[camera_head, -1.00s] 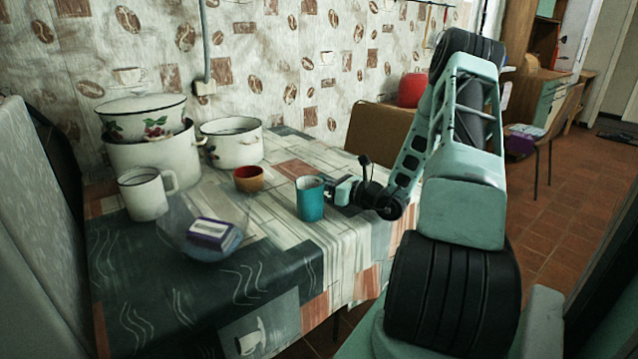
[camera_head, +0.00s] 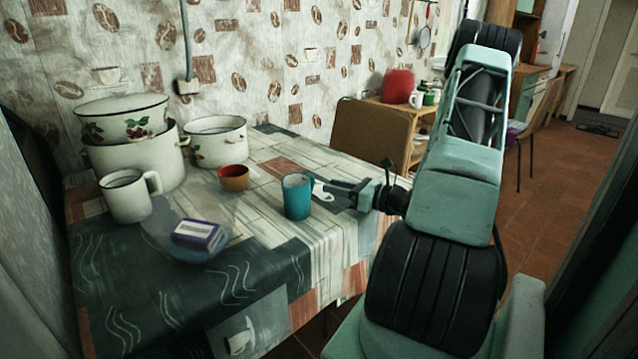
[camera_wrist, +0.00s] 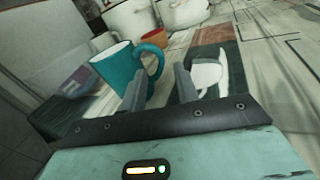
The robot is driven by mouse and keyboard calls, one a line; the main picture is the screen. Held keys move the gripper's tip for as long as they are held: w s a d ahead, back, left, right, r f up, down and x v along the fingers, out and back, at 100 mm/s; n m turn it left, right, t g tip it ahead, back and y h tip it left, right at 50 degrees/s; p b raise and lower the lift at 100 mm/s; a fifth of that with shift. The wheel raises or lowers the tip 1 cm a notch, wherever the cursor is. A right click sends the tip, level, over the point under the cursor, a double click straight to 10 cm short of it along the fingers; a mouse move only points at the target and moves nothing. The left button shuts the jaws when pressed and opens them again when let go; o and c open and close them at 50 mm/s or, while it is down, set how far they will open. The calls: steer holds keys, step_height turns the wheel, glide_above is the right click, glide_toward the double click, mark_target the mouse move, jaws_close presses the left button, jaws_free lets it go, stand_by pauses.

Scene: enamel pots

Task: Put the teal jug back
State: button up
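The teal jug (camera_head: 297,198) stands upright on the table's patterned cloth, near the middle of its right part. In the wrist view the jug (camera_wrist: 117,70) shows its pale inside, and its handle faces my gripper. My gripper (camera_head: 328,188) is low over the table, right of the jug, with a small gap between them in the head view. In the wrist view my gripper (camera_wrist: 160,84) has its two fingers apart with nothing held between them. The handle appears just beyond the left fingertip.
A red-orange bowl (camera_head: 234,180), a white mug (camera_head: 128,197) and a purple-white box (camera_head: 199,235) on a bluish dish stand left of the jug. White enamel pots (camera_head: 215,143) are at the back left. The cloth in front of the jug is clear.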

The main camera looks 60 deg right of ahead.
steer(key=shift+s+d, duration=0.15)
steer(key=shift+s, duration=1.05)
